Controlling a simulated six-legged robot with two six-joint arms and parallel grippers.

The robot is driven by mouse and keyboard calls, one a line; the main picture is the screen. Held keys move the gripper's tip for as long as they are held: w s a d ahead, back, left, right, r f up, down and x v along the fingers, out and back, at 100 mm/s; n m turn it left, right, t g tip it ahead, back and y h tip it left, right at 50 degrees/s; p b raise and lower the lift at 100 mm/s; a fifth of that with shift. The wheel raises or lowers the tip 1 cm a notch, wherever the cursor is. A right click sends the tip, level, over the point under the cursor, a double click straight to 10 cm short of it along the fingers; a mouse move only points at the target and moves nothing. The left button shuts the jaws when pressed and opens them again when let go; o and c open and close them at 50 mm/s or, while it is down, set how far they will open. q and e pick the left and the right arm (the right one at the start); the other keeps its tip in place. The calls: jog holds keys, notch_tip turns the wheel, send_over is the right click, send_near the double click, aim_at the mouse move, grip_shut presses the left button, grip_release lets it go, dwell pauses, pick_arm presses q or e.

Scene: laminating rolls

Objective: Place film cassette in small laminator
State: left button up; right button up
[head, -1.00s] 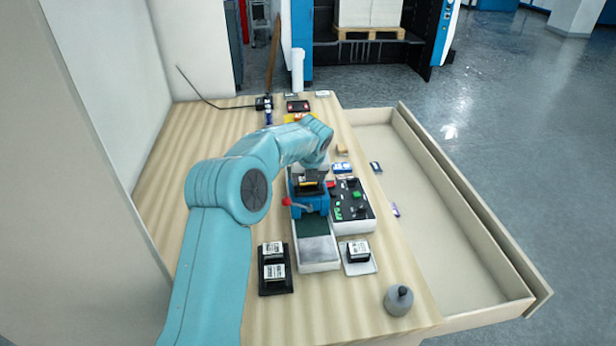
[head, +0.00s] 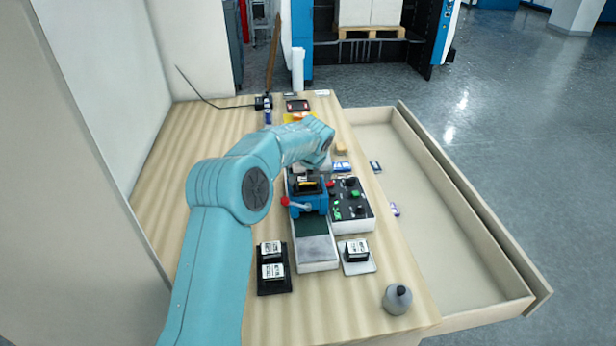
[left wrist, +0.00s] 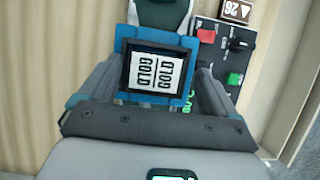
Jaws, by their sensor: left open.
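The small laminator is a blue unit (head: 311,200) with a red-knobbed lever, standing on a pale base with a grey plate in front. A black-framed film cassette with a white label reading GOLD (left wrist: 157,72) sits in the blue frame of the laminator (left wrist: 128,52) in the left wrist view. Its dark top (head: 306,187) shows in the head view. My left gripper (left wrist: 158,78) is open, with a finger on each side of the cassette and apart from it. In the head view my arm partly hides this gripper. My right gripper is not in view.
A black control panel (head: 352,213) with red and green buttons stands right of the laminator. A black holder (head: 287,285) with labelled cassettes and a pale plate (head: 362,268) with another cassette lie in front.

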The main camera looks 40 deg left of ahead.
pick_arm(q)
jog(key=shift+a+r, duration=0.15)
jog(key=shift+s+r, duration=0.2)
jog(key=shift+r, duration=0.1)
jog(key=b+v, duration=0.1)
jog(key=v, duration=1)
jog(key=shift+s+r, duration=0.15)
